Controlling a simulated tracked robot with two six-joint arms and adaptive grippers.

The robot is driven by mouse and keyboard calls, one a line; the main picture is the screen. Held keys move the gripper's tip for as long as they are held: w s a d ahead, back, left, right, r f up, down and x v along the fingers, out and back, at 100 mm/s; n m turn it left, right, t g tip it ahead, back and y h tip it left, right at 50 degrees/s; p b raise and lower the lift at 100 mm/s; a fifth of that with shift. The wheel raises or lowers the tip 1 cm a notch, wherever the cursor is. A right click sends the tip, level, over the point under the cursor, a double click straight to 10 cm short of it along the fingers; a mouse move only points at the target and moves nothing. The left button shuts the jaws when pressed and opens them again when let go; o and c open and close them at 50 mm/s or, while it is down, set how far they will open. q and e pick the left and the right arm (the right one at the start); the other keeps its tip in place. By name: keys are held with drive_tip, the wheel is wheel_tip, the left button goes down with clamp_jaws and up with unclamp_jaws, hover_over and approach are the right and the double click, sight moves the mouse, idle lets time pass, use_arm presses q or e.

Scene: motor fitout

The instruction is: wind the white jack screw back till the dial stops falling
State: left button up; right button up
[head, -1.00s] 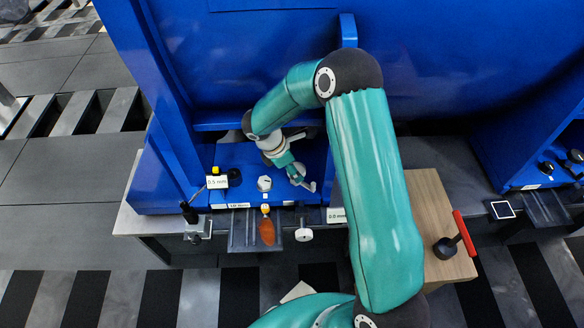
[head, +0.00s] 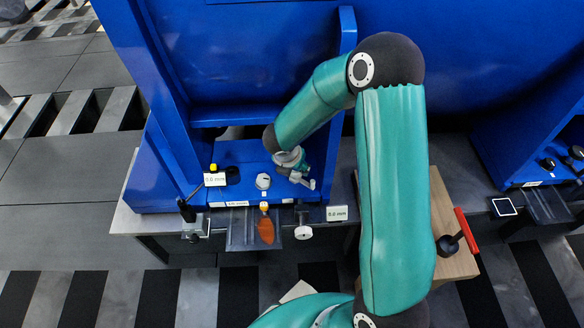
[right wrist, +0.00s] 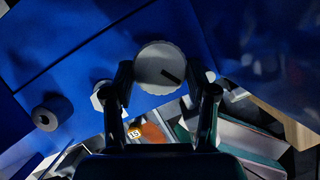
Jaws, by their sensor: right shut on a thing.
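The white jack screw (right wrist: 152,66) is a round white knob with a dark mark on its face, in the right wrist view. My right gripper (right wrist: 167,82) is shut on it, one finger on each side. In the head view the right gripper (head: 303,180) is low over the blue shelf, and I cannot make out the screw under it. The left readout (head: 215,180) shows 0.0 mm; the right readout (head: 337,213) also shows 0.0 mm. My left gripper is not in view.
A white knob (head: 263,181) and a black knob (head: 232,174) stand left of the gripper. An orange handle (head: 266,231) and a white round knob (head: 303,232) are at the front edge.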

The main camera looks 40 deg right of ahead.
drive_tip(key=n, duration=0.2)
drive_tip(key=n+t, duration=0.1)
drive_tip(key=n, duration=0.1)
drive_tip(key=n+y, duration=0.1)
drive_tip(key=shift+d+r+n+t, duration=0.2)
drive_tip(key=shift+d+n+t, duration=0.1)
drive_tip(key=shift+n+t, duration=0.1)
idle(0.4)
drive_tip(key=o, duration=0.9)
drive_tip(key=shift+o, duration=1.3)
drive_tip(key=shift+f, duration=0.1)
drive_tip(key=shift+a, duration=0.1)
drive_tip(key=v, duration=1.1)
drive_tip(key=shift+s+r, duration=0.2)
drive_tip(key=shift+r, duration=0.2)
